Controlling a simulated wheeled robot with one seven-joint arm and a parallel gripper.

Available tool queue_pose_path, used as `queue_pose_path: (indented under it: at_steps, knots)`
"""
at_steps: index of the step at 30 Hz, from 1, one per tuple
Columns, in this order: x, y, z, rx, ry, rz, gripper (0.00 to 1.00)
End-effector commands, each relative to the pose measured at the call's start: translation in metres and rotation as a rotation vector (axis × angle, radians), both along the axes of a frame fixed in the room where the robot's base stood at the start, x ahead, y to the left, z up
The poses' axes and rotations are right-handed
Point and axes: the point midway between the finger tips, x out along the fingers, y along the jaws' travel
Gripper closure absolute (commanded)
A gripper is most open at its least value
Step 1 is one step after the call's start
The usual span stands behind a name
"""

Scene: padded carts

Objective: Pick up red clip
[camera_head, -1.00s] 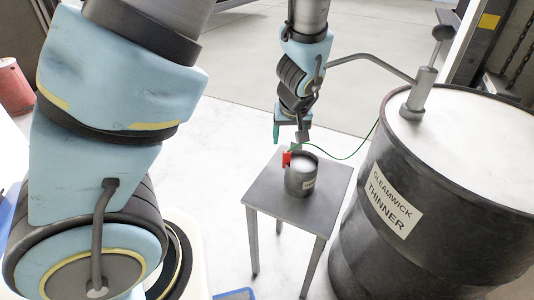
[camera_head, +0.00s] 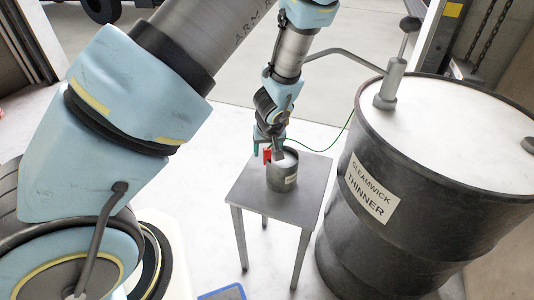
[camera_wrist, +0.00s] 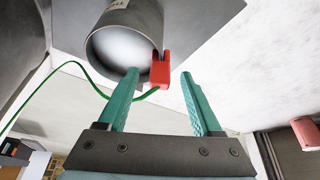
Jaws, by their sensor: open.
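The red clip (camera_wrist: 160,72) sits on the rim of a dark metal can (camera_wrist: 126,50), with a green wire (camera_wrist: 90,82) running from it. In the head view the red clip (camera_head: 267,155) is on the left side of the can (camera_head: 282,172), which stands on a small grey table (camera_head: 300,202). My gripper (camera_wrist: 161,82) is open, its two green fingers pointing toward the clip. The clip appears between the fingertips in the wrist view; whether it is fully between them in depth I cannot tell. In the head view my gripper (camera_head: 266,146) is just above the can and partly hides it.
A large black drum (camera_head: 420,190) labelled thinner, with a pump handle (camera_head: 392,82), stands right of the table. The green wire (camera_head: 340,138) curves behind the can toward the drum. Pale floor (camera_head: 200,165) is clear left of the table.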

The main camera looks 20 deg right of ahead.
Motion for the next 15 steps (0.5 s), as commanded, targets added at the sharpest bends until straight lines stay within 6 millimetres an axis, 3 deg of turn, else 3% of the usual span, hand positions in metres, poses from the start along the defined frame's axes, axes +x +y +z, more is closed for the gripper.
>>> queue_pose_path:
  at_steps: [6, 15]
  knots:
    - [0.007, -0.001, -0.017, 0.002, 0.000, 0.001, 0.33]
    - [0.008, -0.002, -0.019, -0.001, -0.001, 0.001, 0.36]
